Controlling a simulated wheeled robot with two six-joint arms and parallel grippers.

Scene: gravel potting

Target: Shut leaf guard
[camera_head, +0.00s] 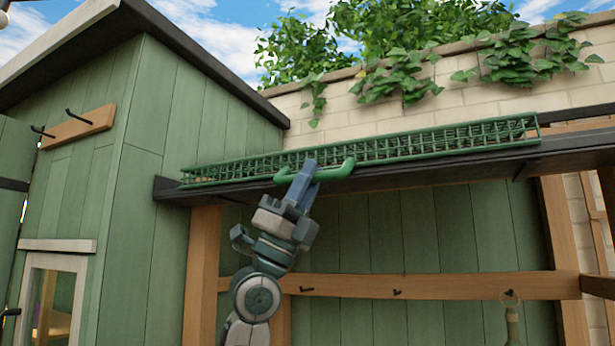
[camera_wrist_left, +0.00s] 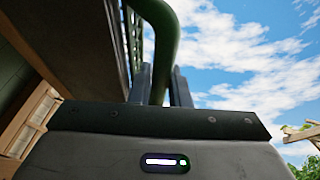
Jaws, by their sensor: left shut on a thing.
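The leaf guard (camera_head: 400,147) is a long green wire-mesh panel along the dark gutter edge of the lean-to roof, in the head view. A green bar handle (camera_head: 337,172) sticks out from its front. My left gripper (camera_head: 305,172) reaches up from below and is shut on the handle near its left end. In the left wrist view the handle (camera_wrist_left: 160,35) curves down between the two fingers (camera_wrist_left: 160,85). The guard's mesh shows only as a narrow strip there. My right gripper is in neither view.
The dark gutter (camera_head: 420,172) runs under the guard. A green shed (camera_head: 155,140) stands at left. A brick wall with ivy (camera_head: 410,75) rises behind. A wooden rail with hooks (camera_head: 430,286) crosses below. Open air lies in front of the gutter.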

